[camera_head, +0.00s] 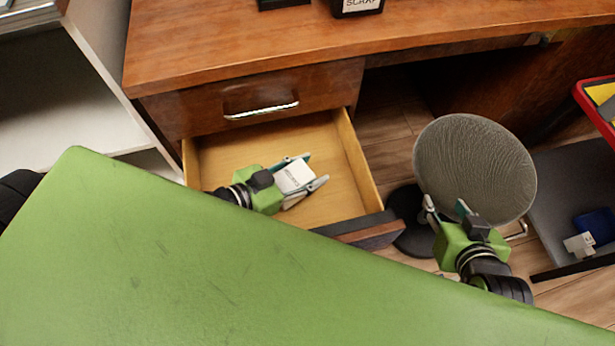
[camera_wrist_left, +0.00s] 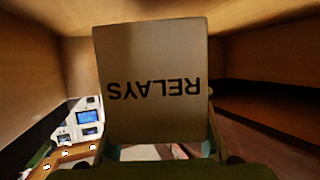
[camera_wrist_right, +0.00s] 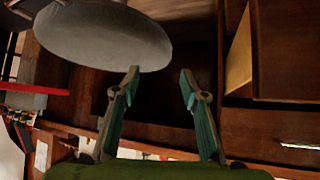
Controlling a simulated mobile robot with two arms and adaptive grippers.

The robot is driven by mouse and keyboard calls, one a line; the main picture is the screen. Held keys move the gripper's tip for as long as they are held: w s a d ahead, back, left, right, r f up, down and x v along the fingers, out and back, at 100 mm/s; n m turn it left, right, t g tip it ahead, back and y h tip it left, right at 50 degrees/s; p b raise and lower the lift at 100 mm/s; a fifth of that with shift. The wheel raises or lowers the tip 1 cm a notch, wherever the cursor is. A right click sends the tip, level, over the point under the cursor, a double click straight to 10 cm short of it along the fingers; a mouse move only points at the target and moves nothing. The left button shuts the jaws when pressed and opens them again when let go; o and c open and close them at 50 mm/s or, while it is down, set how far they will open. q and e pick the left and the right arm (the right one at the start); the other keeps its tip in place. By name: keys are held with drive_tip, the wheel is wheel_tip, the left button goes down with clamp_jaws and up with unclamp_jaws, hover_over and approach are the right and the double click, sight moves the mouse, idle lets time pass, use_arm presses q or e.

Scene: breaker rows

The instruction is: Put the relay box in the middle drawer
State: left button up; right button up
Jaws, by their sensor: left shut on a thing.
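The relay box (camera_head: 294,176) is a small pale box. In the left wrist view it fills the middle, with its face reading RELAYS upside down (camera_wrist_left: 150,60). My left gripper (camera_head: 311,171) is shut on it, a finger on either side. It is over or inside the pulled-out drawer (camera_head: 235,146) below the closed top drawer (camera_head: 240,100). I cannot tell whether the box touches the drawer floor. My right gripper (camera_head: 446,203) is open and empty in front of the stool; its spread fingers show in the right wrist view (camera_wrist_right: 160,73).
A round grey stool (camera_head: 475,160) stands right of the open drawer. The wooden desk top (camera_head: 220,50) overhangs the drawers and holds a black bin labelled SCRAP (camera_head: 357,8). A green surface (camera_head: 170,260) covers the foreground. A red-edged tray (camera_head: 597,110) is at the right.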

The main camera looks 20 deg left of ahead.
sight(283, 190)
use_arm(q)
wheel_tip(283, 190, down, 4)
drive_tip(key=shift+r+b, duration=0.2)
drive_tip(key=shift+b, duration=0.6)
use_arm(e)
drive_tip(key=w+a+r+t+y, duration=0.1)
drive_tip(key=w+a+r+t, duration=0.1)
drive_tip(key=w+r+t, duration=0.2)
wheel_tip(283, 190, up, 3)
drive_tip(key=shift+w+a+r, duration=0.15)
drive_tip(key=shift+w, duration=0.5)
use_arm(q)
drive_tip(key=shift+f, duration=0.15)
use_arm(e)
drive_tip(key=shift+r+t, duration=0.1)
drive_tip(key=shift+t, duration=0.2)
use_arm(q)
drive_tip(key=o, duration=1.3)
drive_tip(key=shift+c, duration=0.2)
